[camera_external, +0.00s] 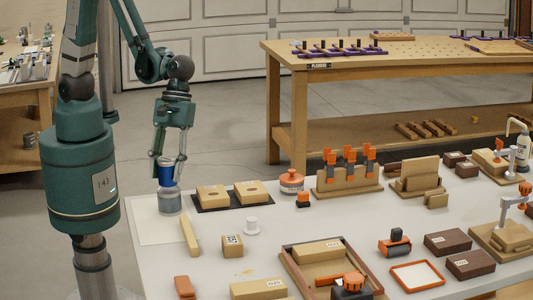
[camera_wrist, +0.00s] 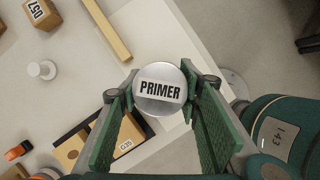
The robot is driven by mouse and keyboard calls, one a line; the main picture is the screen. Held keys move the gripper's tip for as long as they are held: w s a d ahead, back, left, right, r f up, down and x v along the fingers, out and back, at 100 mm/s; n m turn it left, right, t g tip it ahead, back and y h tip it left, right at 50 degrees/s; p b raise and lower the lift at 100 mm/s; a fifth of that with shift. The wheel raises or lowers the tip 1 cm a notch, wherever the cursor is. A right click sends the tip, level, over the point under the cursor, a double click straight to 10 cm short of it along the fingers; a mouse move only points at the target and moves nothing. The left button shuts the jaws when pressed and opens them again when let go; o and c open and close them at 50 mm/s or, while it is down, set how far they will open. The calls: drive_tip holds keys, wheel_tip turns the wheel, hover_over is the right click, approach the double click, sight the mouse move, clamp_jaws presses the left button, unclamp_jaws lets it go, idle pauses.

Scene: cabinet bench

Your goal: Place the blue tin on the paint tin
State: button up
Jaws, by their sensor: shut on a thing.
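My gripper (camera_external: 167,180) is shut on the blue tin (camera_external: 166,171), one finger on each side. In the wrist view, a round grey lid marked PRIMER (camera_wrist: 160,90) sits between the fingers. A grey-blue tin (camera_external: 170,204), which looks like the paint tin, stands upright on the white bench at its left end. The blue tin is upright directly over it, its bottom at or very close to the lower tin's top. I cannot tell whether they touch. In the wrist view the lower tin is hidden beneath the held one.
A dark mat with two wooden blocks (camera_external: 212,194) lies just right of the tins. A wooden bar (camera_external: 190,235), a block marked 057 (camera_external: 232,245) and a white knob (camera_external: 252,226) are nearer the front. A wooden-rimmed tray (camera_external: 288,262) and several other items fill the right side.

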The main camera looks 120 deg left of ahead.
drive_tip(key=shift+f, duration=0.8)
drive_tip(key=shift+f, duration=0.1)
drive_tip(key=o, duration=1)
drive_tip(key=shift+b, duration=0.3)
drive_tip(key=shift+r, duration=0.2)
drive_tip(key=shift+p+v, duration=1.35)
drive_tip(key=shift+v, duration=4.6)
drive_tip(key=shift+s, duration=0.1)
